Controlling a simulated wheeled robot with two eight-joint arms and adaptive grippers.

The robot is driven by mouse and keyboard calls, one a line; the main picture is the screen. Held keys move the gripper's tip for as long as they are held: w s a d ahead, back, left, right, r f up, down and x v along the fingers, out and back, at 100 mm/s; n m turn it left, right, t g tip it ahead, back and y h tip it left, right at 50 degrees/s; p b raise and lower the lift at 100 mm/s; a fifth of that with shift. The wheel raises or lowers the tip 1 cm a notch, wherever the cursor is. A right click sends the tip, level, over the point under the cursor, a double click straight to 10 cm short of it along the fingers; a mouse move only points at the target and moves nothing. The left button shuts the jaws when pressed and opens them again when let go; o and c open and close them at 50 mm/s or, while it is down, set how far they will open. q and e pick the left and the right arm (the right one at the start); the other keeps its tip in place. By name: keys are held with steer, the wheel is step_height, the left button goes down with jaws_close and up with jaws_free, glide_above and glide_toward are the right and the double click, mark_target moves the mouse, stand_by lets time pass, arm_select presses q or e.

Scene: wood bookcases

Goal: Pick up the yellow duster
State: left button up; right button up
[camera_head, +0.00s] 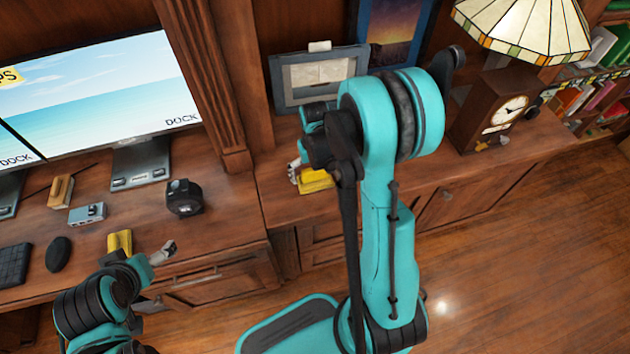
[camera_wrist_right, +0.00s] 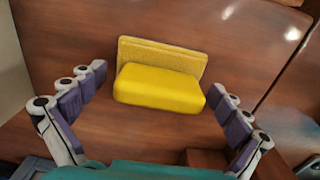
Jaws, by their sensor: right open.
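The yellow duster (camera_head: 315,181) lies on the wood cabinet top below the framed picture, partly hidden behind my right arm in the head view. The right wrist view shows it as a yellow block (camera_wrist_right: 158,88) with a duller yellow slab along its far side. My right gripper (camera_wrist_right: 160,84) is open, its purple-padded fingers apart on the left and right of the duster, with gaps on both sides. In the head view my right gripper (camera_head: 303,168) is partly hidden by its own arm. My left gripper (camera_head: 148,254) is at the desk's front edge; its finger spacing is unclear.
A second yellow object (camera_head: 119,242) is near my left gripper. A black device (camera_head: 184,197), small grey box (camera_head: 87,213) and mouse (camera_head: 59,254) are on the desk. A grey frame (camera_head: 320,72) stands behind the duster. A clock (camera_head: 500,113) and lamp stand right.

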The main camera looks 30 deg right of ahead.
steer(key=shift+f, duration=0.7)
arm_select(q)
steer(key=shift+f, duration=0.25)
arm_select(e)
steer(key=shift+r, duration=0.1)
steer(key=shift+s, duration=0.1)
steer(key=c, duration=1)
